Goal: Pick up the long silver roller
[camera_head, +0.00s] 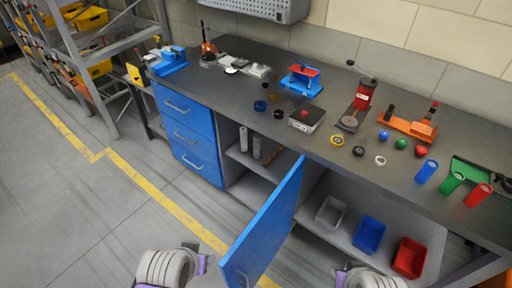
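Two upright silver-grey cylinders stand side by side on the shelf inside the open cabinet under the bench, the left one (243,138) and the right one (256,148). They look alike in size, and I cannot tell which is the long silver roller. My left gripper (200,262) is only partly in view at the bottom, left of the blue cabinet door, well apart from the cylinders. My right arm shows at the bottom edge, right of the door; its gripper (342,278) is mostly cut off. I cannot see clearly whether either is open or shut.
The blue cabinet door (264,228) stands swung out between my arms. An orange-brown bar (271,157) is beside the cylinders. Grey (330,213), blue (368,235) and red (409,258) bins sit on the lower shelf to the right. The benchtop (225,95) holds several small parts.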

